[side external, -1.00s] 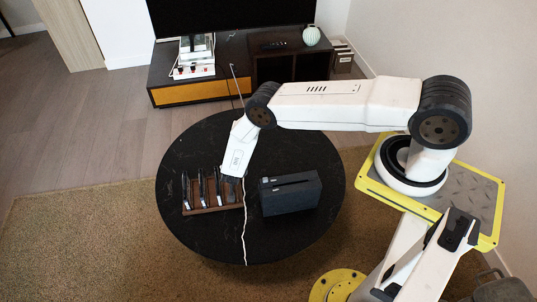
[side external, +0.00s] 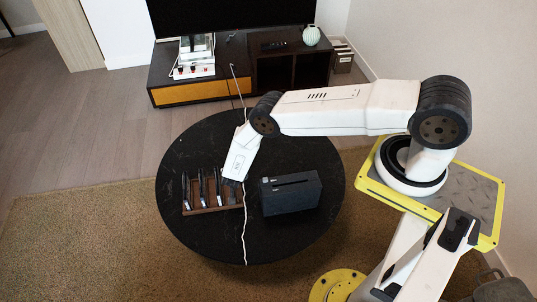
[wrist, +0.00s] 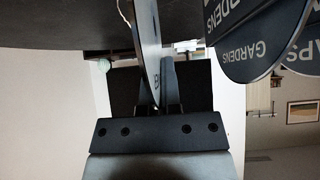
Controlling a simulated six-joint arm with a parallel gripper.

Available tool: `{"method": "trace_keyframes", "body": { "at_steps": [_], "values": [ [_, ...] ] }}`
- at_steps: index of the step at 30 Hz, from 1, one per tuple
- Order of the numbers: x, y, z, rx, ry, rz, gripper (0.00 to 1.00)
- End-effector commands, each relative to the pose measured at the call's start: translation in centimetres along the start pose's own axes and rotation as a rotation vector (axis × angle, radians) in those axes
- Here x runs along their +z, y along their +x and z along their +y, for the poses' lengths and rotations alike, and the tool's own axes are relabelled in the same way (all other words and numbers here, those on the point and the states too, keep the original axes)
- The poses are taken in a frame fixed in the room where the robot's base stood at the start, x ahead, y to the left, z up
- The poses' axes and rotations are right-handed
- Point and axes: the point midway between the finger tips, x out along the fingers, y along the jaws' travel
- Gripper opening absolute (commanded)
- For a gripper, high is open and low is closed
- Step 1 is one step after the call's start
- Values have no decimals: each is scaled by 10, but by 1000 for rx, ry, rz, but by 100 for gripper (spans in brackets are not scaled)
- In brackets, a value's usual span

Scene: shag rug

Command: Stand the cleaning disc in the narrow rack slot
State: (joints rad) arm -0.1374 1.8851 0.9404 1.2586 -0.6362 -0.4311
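The wooden rack (side external: 212,209) stands on a round black table, with several thin dark discs (side external: 198,190) upright in it. My gripper (side external: 233,182) is low at the rack's right end. In the wrist view a thin disc (wrist: 149,45), seen nearly edge-on, is between the fingers of my gripper (wrist: 158,104), which look shut on it. Only part of a letter shows on it, so I cannot read whether it is the cleaning disc. I cannot tell whether the held disc's lower edge is in a slot.
The black table top (side external: 200,150) is clear behind the rack. A low TV cabinet (side external: 185,95) stands beyond.

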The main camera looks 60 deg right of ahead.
Motion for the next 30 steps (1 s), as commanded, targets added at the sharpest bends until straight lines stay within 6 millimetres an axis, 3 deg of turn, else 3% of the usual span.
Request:
{"method": "trace_keyframes", "body": {
  "at_steps": [27,30],
  "values": [
    [12,11,0,0,0,-1,0],
    [11,11,0,0,0,-1,29]
  ]
}}
